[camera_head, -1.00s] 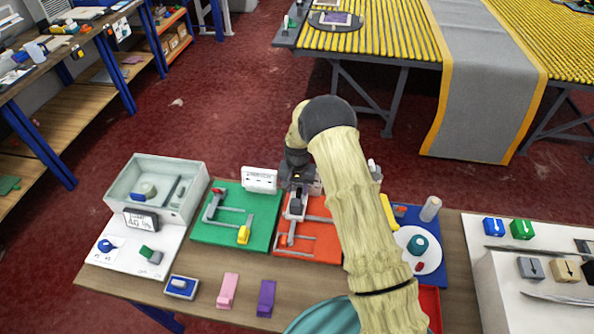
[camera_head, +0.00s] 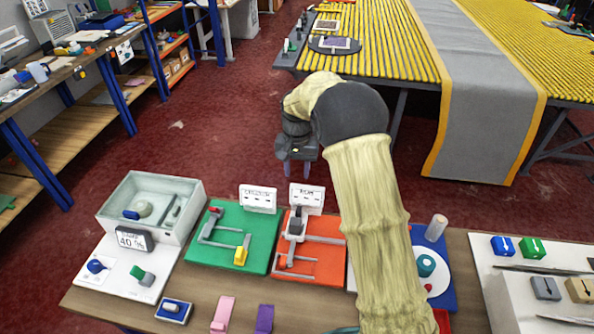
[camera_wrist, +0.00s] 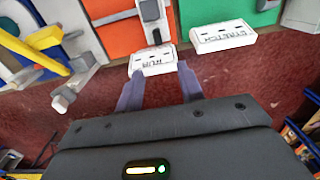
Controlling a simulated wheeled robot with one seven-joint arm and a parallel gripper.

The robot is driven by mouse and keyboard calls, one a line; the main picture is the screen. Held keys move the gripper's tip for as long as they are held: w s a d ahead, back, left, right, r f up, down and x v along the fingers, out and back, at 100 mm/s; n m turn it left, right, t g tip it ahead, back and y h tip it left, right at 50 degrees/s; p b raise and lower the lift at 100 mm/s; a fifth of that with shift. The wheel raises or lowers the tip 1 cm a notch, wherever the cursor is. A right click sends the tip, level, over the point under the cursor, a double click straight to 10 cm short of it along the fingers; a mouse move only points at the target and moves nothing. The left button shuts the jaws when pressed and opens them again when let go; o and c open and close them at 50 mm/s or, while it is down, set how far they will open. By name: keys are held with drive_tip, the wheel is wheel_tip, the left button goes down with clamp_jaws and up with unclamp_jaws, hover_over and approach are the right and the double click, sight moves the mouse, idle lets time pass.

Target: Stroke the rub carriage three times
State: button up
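The rub carriage (camera_head: 296,222) is a grey block with a dark top on rails on the orange board (camera_head: 325,228). It sits at the board's far left part, near the white RUB sign (camera_head: 307,196). My gripper (camera_head: 297,172) is raised beyond that sign, apart from the carriage. In the wrist view, my gripper's two purple fingers (camera_wrist: 160,72) are spread with nothing held between them. The RUB sign (camera_wrist: 153,60) shows between and beyond the fingertips. The carriage (camera_wrist: 151,12) shows at the top edge, partly cut off.
The green board (camera_head: 230,235) with the STRETCH sign (camera_head: 258,198) stands left of the orange one. A pale tub (camera_head: 128,203) and a small display (camera_head: 133,239) reading 40 % are farther left. Red floor lies open beyond the bench.

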drive_tip(key=shift+r, duration=0.2)
drive_tip(key=shift+d, duration=0.1)
drive_tip(key=s+d+r+n+t, duration=0.1)
drive_tip(key=s+d, duration=0.5)
drive_tip(key=s, duration=0.7)
drive_tip(key=s+d+r+n+t, duration=0.1)
drive_tip(key=s+d, duration=0.6)
drive_tip(key=s, duration=0.7)
drive_tip(key=shift+d+r+t, duration=0.15)
drive_tip(key=shift+r+t, duration=0.15)
drive_tip(key=shift+r, duration=0.45)
drive_tip(key=shift+w, duration=0.1)
